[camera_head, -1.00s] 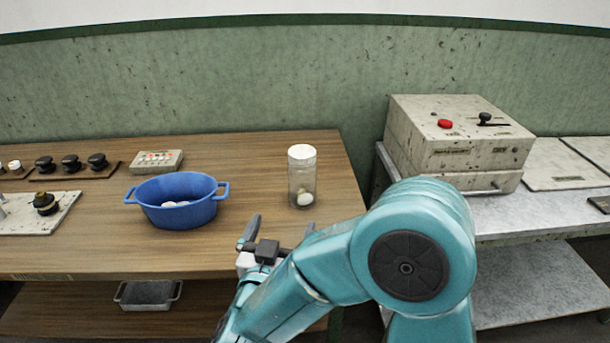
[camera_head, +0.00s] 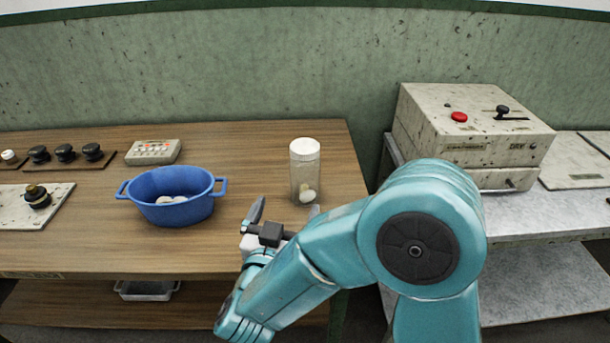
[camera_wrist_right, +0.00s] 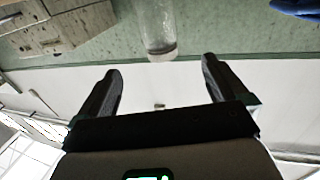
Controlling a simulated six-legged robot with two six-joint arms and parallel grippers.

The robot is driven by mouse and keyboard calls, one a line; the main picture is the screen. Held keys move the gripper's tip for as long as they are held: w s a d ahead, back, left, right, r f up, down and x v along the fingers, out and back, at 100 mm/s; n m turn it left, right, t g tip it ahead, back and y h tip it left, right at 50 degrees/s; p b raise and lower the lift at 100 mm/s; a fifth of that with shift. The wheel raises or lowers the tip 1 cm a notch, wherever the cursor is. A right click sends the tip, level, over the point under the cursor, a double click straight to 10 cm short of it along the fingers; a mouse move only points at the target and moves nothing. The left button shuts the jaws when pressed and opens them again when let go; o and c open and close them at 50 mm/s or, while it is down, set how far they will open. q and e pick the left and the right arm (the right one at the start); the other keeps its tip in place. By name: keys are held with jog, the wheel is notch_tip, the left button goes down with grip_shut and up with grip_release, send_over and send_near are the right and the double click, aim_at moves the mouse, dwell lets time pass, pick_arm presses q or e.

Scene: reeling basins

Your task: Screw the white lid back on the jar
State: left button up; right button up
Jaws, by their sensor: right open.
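A clear jar (camera_head: 305,178) stands upright on the wooden table, with white round pieces at its bottom. The white lid (camera_head: 304,149) sits level on top of the jar; I cannot tell whether it is screwed tight. My right gripper (camera_head: 285,211) is open and empty, just in front of the jar and lower in the picture, partly hidden by my own arm. In the right wrist view, which is upside down, the jar (camera_wrist_right: 158,18) and lid (camera_wrist_right: 160,49) show beyond the open fingers (camera_wrist_right: 163,75), between them and apart from them. My left gripper is not in view.
A blue basin (camera_head: 171,212) with white pieces inside stands left of the jar. A grey machine (camera_head: 470,127) stands on the right-hand bench. Bare table lies between basin and jar.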

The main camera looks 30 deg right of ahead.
aim_at(301, 173)
jog(key=x, duration=1)
jog(key=shift+w+d, duration=0.15)
jog(key=shift+d, duration=0.05)
jog(key=shift+p+x, duration=0.45)
jog(key=shift+x, duration=2.25)
jog(key=c, duration=1.1)
notch_tip(301, 173, up, 20)
jog(key=p, duration=0.3)
jog(key=shift+p, duration=0.4)
